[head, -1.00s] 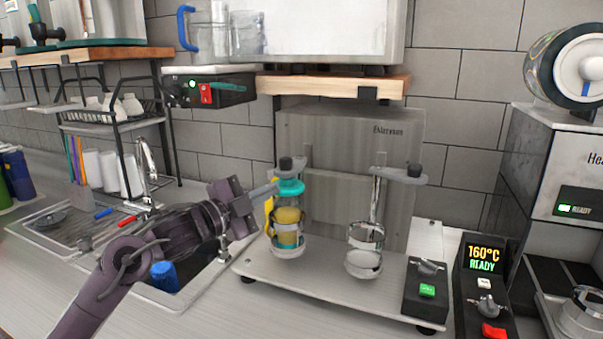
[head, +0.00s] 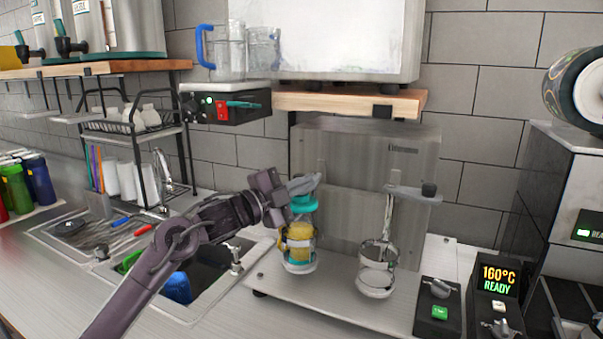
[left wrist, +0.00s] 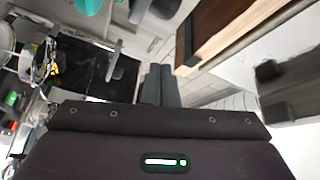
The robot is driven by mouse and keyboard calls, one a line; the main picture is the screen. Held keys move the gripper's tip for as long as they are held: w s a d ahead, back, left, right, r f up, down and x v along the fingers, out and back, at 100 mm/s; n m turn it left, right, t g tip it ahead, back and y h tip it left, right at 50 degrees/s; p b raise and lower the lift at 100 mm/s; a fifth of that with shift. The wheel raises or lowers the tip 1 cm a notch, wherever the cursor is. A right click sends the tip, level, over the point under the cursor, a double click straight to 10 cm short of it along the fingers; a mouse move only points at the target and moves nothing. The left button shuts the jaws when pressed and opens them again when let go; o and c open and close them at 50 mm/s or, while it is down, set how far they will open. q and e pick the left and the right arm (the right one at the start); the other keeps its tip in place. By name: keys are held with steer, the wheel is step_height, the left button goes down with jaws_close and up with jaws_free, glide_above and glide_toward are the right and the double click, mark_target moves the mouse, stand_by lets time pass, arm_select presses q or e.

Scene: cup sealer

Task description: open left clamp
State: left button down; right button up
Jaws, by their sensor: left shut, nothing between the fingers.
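The left clamp (head: 304,203) of the cup sealer shows a teal pressing disc over a clear cup (head: 299,238) with yellow contents, held in a metal ring. My left gripper (head: 292,188) is shut and empty, beside the clamp's top at its left. The gripper hides the clamp's knob, and I cannot tell whether it touches the clamp. In the left wrist view the shut fingers (left wrist: 160,85) point up the picture, with a teal piece at the top left. The right clamp (head: 413,194) stands over an empty ring. My right gripper is not in view.
A wooden shelf (head: 350,101) with a white machine hangs above the sealer. A control box with green button (head: 438,312) sits at the right of the base. The sink (head: 205,270) and a drying rack (head: 130,128) lie to the left.

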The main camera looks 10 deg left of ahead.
arm_select(q)
steer(key=w+p, duration=0.3)
steer(key=w, duration=0.1)
steer(key=shift+a+f, duration=0.2)
steer(key=shift+f, duration=0.1)
steer(key=shift+w+a+f, duration=0.1)
steer(key=shift+a+f, duration=0.15)
steer(key=shift+a, duration=0.2)
steer(key=shift+d, duration=0.15)
steer(key=shift+w, duration=0.1)
